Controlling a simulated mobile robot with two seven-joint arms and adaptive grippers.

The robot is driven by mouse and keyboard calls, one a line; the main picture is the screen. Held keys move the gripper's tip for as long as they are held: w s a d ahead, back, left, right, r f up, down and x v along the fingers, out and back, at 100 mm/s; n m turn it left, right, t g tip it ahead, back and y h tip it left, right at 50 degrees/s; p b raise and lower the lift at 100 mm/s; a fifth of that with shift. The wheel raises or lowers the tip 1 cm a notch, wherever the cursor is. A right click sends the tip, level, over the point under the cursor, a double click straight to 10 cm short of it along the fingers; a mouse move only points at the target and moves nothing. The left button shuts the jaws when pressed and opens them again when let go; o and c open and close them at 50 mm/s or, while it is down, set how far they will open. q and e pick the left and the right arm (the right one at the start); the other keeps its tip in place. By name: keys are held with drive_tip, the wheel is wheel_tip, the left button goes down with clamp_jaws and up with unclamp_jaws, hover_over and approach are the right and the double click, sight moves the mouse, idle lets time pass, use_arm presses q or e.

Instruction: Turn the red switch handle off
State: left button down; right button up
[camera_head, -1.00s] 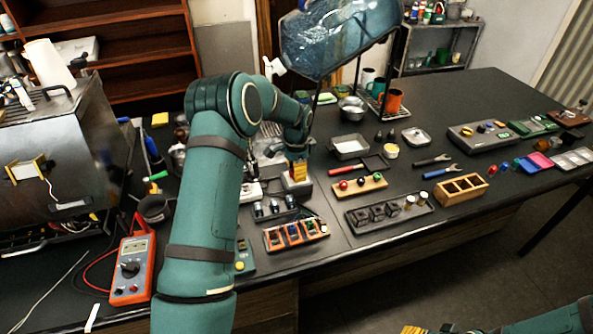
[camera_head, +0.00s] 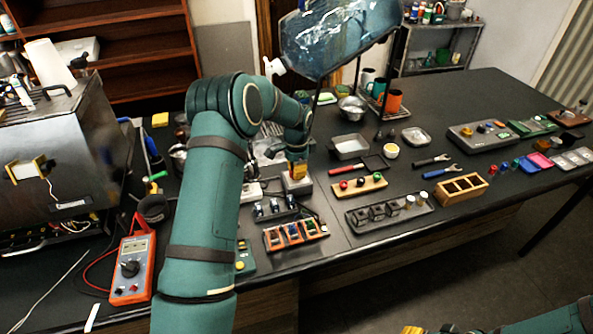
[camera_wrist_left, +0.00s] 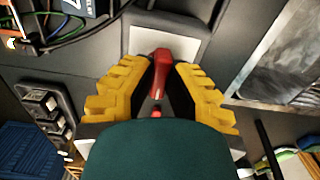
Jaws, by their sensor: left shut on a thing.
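The red switch handle (camera_wrist_left: 161,72) stands on a light grey switch box (camera_wrist_left: 187,38) in the left wrist view. My left gripper (camera_wrist_left: 160,80) has its yellow ridged fingers on either side of the handle and is shut on it. In the head view, the left gripper (camera_head: 298,170) points down over the grey switch box (camera_head: 297,184). The handle is hidden there behind the fingers. Only a yellow tip of my right gripper (camera_head: 412,330) shows at the bottom edge, so its jaws cannot be judged.
A large clear bottle (camera_head: 335,38) hangs above. An orange multimeter (camera_head: 132,268) lies at left.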

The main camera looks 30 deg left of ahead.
use_arm(q)
drive_tip(key=n+b, duration=0.1)
drive_tip(key=n, duration=0.2)
drive_tip(key=shift+f, duration=0.15)
drive_tip(key=n, duration=0.5)
drive_tip(key=shift+b, duration=0.35)
drive_tip(key=n, duration=0.4)
drive_tip(key=shift+n, duration=0.3)
drive_tip(key=n, duration=0.4)
drive_tip(key=shift+n, duration=0.3)
drive_tip(key=c, duration=1)
unclamp_jaws()
drive_tip(key=shift+o, duration=0.2)
